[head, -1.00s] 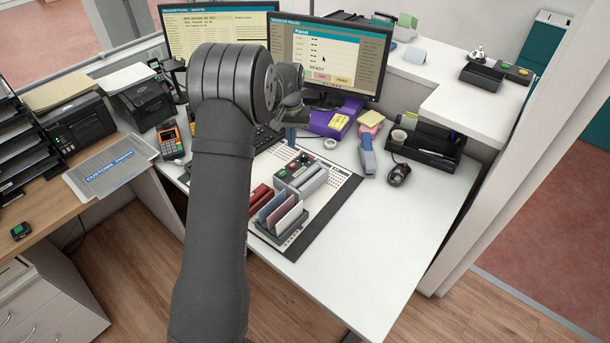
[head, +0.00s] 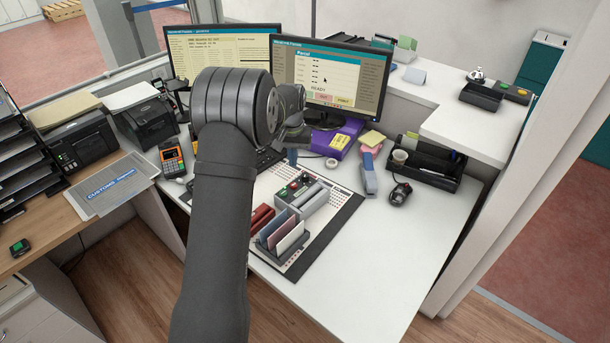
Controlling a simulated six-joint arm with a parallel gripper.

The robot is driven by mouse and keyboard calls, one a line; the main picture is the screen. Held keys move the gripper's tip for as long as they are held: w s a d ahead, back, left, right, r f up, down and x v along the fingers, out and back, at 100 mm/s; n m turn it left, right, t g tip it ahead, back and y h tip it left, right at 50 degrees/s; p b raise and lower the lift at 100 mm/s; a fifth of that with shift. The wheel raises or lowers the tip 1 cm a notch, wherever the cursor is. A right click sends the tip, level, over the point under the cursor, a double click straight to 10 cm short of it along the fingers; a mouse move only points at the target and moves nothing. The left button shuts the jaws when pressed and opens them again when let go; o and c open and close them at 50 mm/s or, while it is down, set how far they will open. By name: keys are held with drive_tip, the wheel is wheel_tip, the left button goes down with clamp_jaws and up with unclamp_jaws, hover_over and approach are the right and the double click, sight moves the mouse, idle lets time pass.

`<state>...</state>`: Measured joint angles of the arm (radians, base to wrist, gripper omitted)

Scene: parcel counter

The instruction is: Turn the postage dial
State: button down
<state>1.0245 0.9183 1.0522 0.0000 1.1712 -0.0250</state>
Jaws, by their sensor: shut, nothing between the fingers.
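A small grey box (head: 318,199) with a dark control face (head: 294,188) carrying small red, green and pale controls sits on the desk mat. It looks like the postage unit, but the dial is too small to pick out. My arm rises through the left middle of the head view, with its wrist bent toward the monitors. My gripper (head: 292,156) shows only as small tips below the wrist, beyond the box and apart from it. It is shut and empty. Much of it is hidden behind my arm.
A rack of cards (head: 283,238) and red items (head: 261,218) stand in front of the box. A stapler (head: 369,174), mouse (head: 400,194) and black organiser (head: 430,165) lie to the right. Two monitors (head: 330,80) stand behind. The desk's front right (head: 385,250) is clear.

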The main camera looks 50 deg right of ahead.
sight(306, 175)
drive_tip(key=c, duration=1.6)
unclamp_jaws()
drive_tip(key=shift+s+r, duration=0.15)
drive_tip(key=shift+r, duration=0.05)
drive_tip(key=o, duration=0.5)
drive_tip(key=s+r+t+h, duration=0.1)
drive_tip(key=s+r, duration=0.1)
drive_tip(key=r, duration=0.1)
drive_tip(key=s+r+n+t+h, duration=0.1)
drive_tip(key=s+r+t+h, duration=0.1)
drive_tip(key=s+r, duration=0.1)
drive_tip(key=shift+s+r, duration=0.25)
drive_tip(key=shift+s, duration=0.05)
drive_tip(key=shift+c, duration=0.2)
drive_tip(key=x, duration=1.7)
drive_tip(key=shift+w+d, duration=0.2)
drive_tip(key=shift+d, duration=0.05)
drive_tip(key=shift+c, duration=0.2)
drive_tip(key=c, duration=1)
